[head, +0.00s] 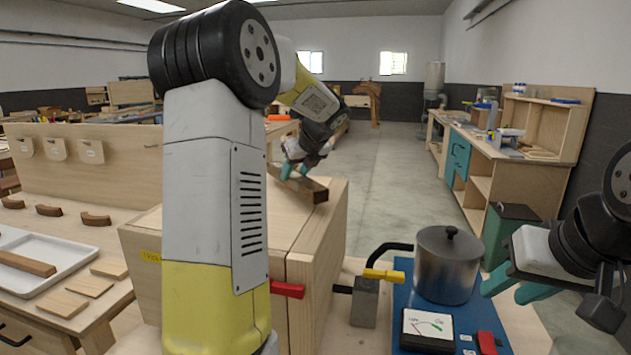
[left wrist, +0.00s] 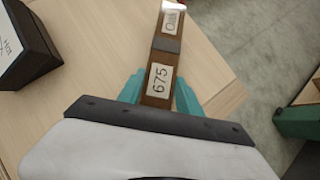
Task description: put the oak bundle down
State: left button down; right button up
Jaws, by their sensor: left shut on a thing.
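The oak bundle (head: 312,189) is a brown wooden piece at the top of the plywood box (head: 318,245). My left gripper (head: 295,170) is shut on it, with teal fingers at its sides. In the left wrist view the bundle (left wrist: 163,62) runs upward between the fingers (left wrist: 158,97), with a dark band across it and white labels, one reading 675. The bundle is above or on the pale wooden top; I cannot tell whether it touches. My left arm hides part of the box. My right gripper (head: 514,288) is open and empty at the right.
A metal pot (head: 448,262) and a dial meter (head: 427,326) stand on a blue base right of the box. A red handle (head: 287,289) sticks out from the box front. A black block (left wrist: 22,50) lies left in the left wrist view. A white tray (head: 62,258) is at left.

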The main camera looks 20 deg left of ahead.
pick_arm(q)
jog(key=shift+d+f, duration=0.15)
jog(key=shift+f, duration=1.05)
jog(key=c, duration=0.8)
grip_release()
jog(key=shift+f, duration=0.1)
